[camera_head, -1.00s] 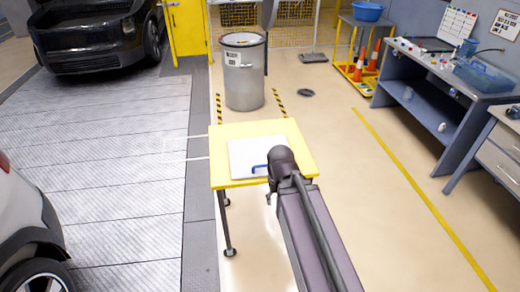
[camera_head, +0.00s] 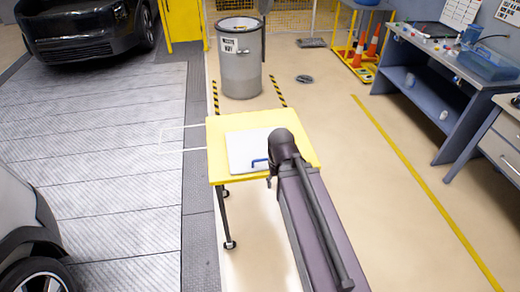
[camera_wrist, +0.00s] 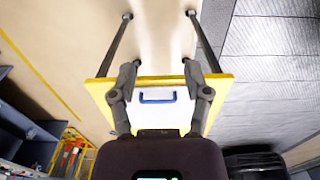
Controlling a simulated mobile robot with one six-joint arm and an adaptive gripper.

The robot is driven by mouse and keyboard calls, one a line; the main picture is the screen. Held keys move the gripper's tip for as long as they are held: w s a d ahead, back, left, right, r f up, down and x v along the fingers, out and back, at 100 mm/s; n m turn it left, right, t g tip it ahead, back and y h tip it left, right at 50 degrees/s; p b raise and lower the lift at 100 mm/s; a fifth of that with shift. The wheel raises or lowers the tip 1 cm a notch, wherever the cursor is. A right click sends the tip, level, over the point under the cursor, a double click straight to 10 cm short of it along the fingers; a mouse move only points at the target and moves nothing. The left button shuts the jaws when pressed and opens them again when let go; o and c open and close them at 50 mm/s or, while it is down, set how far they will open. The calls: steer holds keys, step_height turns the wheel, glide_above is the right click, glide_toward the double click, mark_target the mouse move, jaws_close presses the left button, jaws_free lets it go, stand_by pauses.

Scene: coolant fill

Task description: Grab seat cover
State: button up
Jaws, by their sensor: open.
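The seat cover appears to be the flat white sheet (camera_head: 247,148) lying on the yellow cart (camera_head: 220,132). It has a blue handle (camera_head: 260,162) near its front edge. In the wrist view the white sheet (camera_wrist: 158,115) and its blue handle (camera_wrist: 157,97) show between the two fingers of my gripper (camera_wrist: 161,78). The fingers are spread wide and hold nothing. My gripper is over the cart, and the handle lies apart from both fingers. In the head view my arm covers the right part of the sheet, and the fingers are mostly hidden.
A grey barrel (camera_head: 240,70) stands behind the cart. A workbench (camera_head: 445,75) with a blue bin (camera_head: 487,65) is at the right. Dark (camera_head: 80,30) and light (camera_head: 20,215) cars are at the left. The floor right of the cart is clear.

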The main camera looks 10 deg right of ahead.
steer(key=w+a+f+n+b, duration=0.1)
steer(key=w+f+n+b, duration=0.1)
steer(key=w, duration=0.7)
steer(key=w+a+f+n+b, duration=0.1)
steer(key=w+f+n+b, duration=0.2)
steer(key=w, duration=0.7)
steer(key=w+a+f+n+b, duration=0.1)
steer(key=w+f+n+b, duration=0.2)
steer(key=w+n, duration=0.3)
steer(key=w, duration=0.3)
steer(key=shift+w+a, duration=0.35)
steer(key=shift+f, duration=0.1)
steer(key=b, duration=0.9)
glide_above(253, 167)
steer(key=f, duration=0.8)
steer(key=shift+w+f, duration=0.2)
steer(key=shift+w, duration=0.05)
steer(key=shift+f, duration=0.15)
steer(key=shift+w+f+b, duration=0.15)
steer(key=shift+f+b, duration=2.25)
steer(key=shift+f, duration=0.05)
